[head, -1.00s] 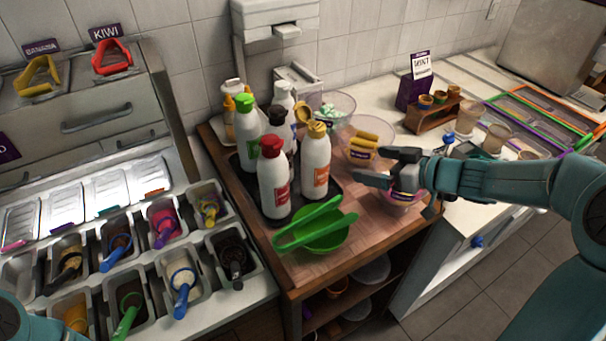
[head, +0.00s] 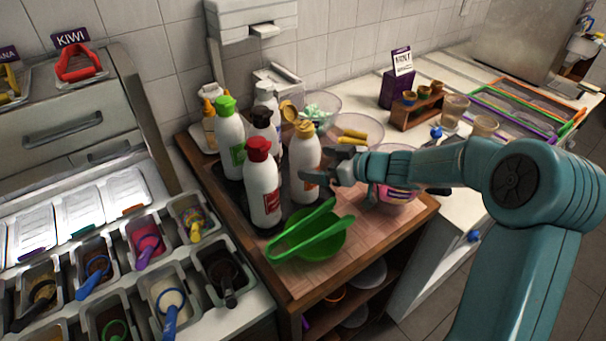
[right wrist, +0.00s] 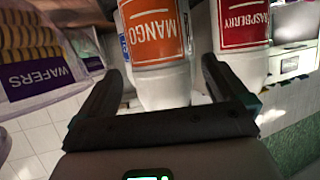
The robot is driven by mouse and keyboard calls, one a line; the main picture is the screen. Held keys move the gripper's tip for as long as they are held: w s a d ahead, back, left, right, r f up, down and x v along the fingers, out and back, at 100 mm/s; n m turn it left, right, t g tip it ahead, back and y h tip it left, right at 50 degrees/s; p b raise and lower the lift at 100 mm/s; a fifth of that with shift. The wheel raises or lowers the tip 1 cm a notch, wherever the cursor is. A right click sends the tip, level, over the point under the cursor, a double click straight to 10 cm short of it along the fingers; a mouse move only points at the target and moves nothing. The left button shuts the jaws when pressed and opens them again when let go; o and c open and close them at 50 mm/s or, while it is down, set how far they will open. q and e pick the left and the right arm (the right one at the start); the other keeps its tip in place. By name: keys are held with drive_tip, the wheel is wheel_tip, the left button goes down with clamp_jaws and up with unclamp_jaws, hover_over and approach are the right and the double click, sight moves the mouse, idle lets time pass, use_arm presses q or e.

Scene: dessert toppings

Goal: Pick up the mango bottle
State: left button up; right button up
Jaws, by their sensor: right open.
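The mango bottle (head: 305,160) is white with a yellow-gold cap and stands upright among other bottles on the wooden counter. In the right wrist view its orange MANGO label (right wrist: 154,35) faces me. My right gripper (head: 322,168) is open and level at the bottle's right side. In the right wrist view its two fingers (right wrist: 160,72) are spread, with the bottle's lower body ahead of and between them. I cannot tell whether a finger touches it. My left gripper is not in view.
The red-capped raspberry bottle (head: 262,185) stands close beside it, also in the right wrist view (right wrist: 243,50). Green-capped (head: 230,140) and other bottles stand behind. A green bowl with tongs (head: 312,238) is in front. A wafers container (right wrist: 35,55) lies near one finger.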

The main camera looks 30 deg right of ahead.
drive_tip(key=shift+w+f, duration=0.1)
drive_tip(key=shift+w, duration=0.05)
drive_tip(key=x, duration=0.5)
drive_tip(key=shift+w+f, duration=0.1)
drive_tip(key=shift+s, duration=0.2)
drive_tip(key=shift+w, duration=0.15)
drive_tip(key=c, duration=0.8)
drive_tip(key=shift+r, duration=0.2)
drive_tip(key=shift+r, duration=0.15)
